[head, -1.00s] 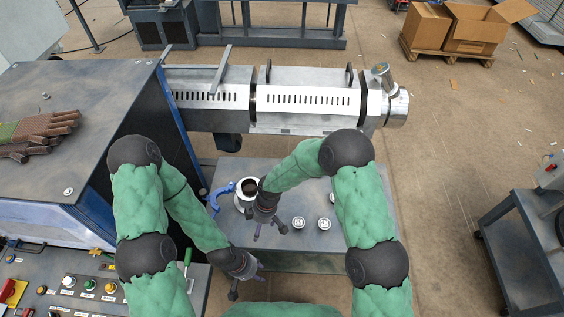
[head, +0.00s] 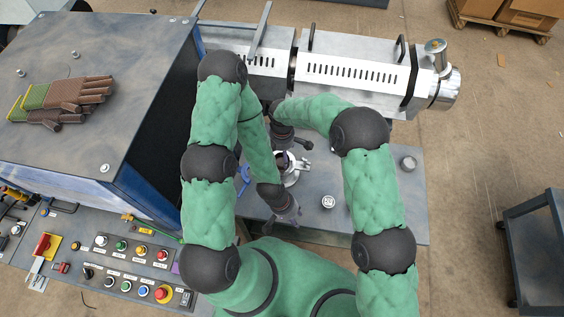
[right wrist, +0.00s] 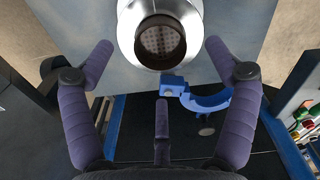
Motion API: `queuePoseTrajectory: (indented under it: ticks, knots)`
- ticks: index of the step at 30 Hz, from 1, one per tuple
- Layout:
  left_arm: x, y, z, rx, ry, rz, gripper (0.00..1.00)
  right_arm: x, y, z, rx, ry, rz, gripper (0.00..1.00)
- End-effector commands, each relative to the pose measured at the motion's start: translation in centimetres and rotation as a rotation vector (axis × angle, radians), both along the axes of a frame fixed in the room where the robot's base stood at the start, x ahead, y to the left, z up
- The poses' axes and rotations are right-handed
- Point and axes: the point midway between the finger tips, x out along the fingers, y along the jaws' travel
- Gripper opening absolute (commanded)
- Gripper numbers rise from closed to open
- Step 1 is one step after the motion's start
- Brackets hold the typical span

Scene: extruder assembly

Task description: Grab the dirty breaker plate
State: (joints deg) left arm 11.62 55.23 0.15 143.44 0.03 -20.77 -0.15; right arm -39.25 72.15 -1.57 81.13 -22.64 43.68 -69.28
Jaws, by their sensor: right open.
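The dirty breaker plate (right wrist: 162,41) is a dark brown perforated disc in the right wrist view. It sits inside the opening of a round silver metal holder (right wrist: 127,30), which also shows in the head view (head: 292,180), partly hidden by my grippers. A blue curved clamp or handle (right wrist: 207,101) is beside the holder. My right gripper (right wrist: 160,72) is open and empty, its fingers spread to either side of the holder, apart from the plate. My left gripper (head: 291,212) is near the holder's lower side in the head view; its fingers are too small to read.
Small round metal pieces (head: 328,202) (head: 408,163) stand on the grey table (head: 395,210). The silver extruder barrel (head: 350,75) runs behind it. A control panel (head: 130,265) and a blue-sided cabinet (head: 80,140) with gloves (head: 65,100) are at left. The table's right side is mostly clear.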

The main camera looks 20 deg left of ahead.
Motion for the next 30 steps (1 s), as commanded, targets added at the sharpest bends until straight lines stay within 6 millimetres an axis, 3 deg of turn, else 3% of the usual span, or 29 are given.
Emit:
queuePoseTrajectory:
  ticks: [10, 20, 21, 27, 30]
  knots:
    - [0.0, 0.0, -1.1, 0.0, -0.001, 0.0, 0.4, 0.0, 0.2, -4.4, 0.001, 0.0, -0.001, 0.88]
    - [0.0, 0.0, -1.2, 0.0, -0.001, 0.0, 0.4, 0.0, 0.2, -5.0, 0.003, -0.001, -0.001, 0.88]
    - [0.0, 0.0, -1.2, 0.0, -0.001, 0.0, 0.4, 0.0, 0.2, -5.0, 0.003, -0.001, -0.001, 0.85]
    - [0.0, 0.0, -1.2, 0.0, -0.001, 0.0, 0.4, 0.0, 0.2, -5.1, 0.003, 0.0, -0.001, 0.28]
    - [0.0, 0.0, -1.2, 0.0, -0.001, 0.0, 0.4, 0.1, 0.3, -5.0, 0.004, -0.002, -0.001, 0.06]
